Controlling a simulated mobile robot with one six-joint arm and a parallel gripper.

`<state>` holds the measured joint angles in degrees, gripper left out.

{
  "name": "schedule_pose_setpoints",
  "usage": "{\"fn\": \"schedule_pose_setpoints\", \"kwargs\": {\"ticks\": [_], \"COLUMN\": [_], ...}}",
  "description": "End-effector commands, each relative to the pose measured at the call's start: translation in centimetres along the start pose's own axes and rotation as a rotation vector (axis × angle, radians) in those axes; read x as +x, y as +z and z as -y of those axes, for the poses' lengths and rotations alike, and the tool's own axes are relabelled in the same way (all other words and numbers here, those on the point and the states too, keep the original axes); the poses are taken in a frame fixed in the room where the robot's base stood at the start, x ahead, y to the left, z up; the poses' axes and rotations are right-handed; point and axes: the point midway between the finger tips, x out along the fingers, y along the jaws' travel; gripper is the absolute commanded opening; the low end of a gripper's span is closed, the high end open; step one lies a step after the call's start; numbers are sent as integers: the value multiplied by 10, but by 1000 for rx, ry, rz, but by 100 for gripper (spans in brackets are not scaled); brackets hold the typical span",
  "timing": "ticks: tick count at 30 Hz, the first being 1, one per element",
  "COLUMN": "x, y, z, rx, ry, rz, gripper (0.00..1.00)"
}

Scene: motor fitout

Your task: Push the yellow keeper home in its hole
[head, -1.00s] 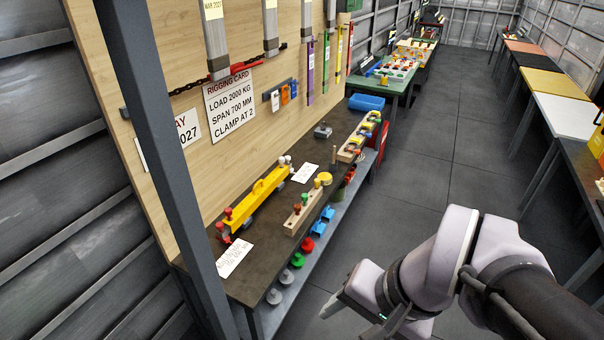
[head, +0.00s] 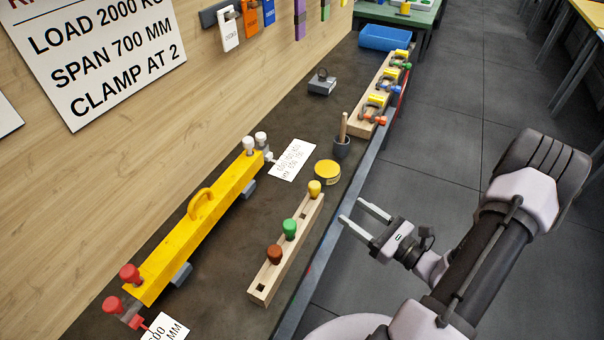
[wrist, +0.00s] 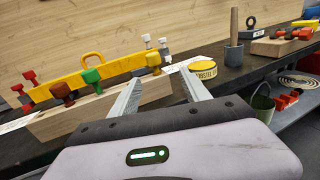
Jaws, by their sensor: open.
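The yellow keeper (head: 315,188) is a rounded knob at the far end of a pale wooden block (head: 268,279) on the dark bench. I cannot tell how deep the yellow keeper sits. My gripper (head: 352,211) is open and empty, to the right of the block by the bench's front edge, fingers pointing at the block. In the wrist view the yellow keeper (wrist: 153,59) shows ahead between the fingertips (wrist: 162,80).
A yellow beam (head: 200,230) with red and white knobs lies behind the block. A yellow tin (head: 327,172), a grey pot (head: 342,147) holding a wooden stick, and a white card (head: 292,160) stand beyond it. A rack of shackles (head: 381,90) and blue bin (head: 385,38) are farther along.

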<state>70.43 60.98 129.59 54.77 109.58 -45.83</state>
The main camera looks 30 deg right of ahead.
Motion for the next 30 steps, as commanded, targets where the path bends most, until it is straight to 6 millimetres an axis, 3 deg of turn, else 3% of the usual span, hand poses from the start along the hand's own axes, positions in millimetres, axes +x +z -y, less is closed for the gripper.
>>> {"fn": "schedule_pose_setpoints", "kwargs": {"ticks": [6, 10, 16, 24, 30], "x": [64, 96, 118, 165, 167], "y": [-1, 0, 1, 0, 1], "z": [-4, -4, -4, -10, -9], "rx": [-3, -2, -2, -2, -1], "ry": [12, 12, 9, 10, 8], "rz": [0, 1, 0, 0, -1], "gripper": [55, 55, 55, 55, 55]}}
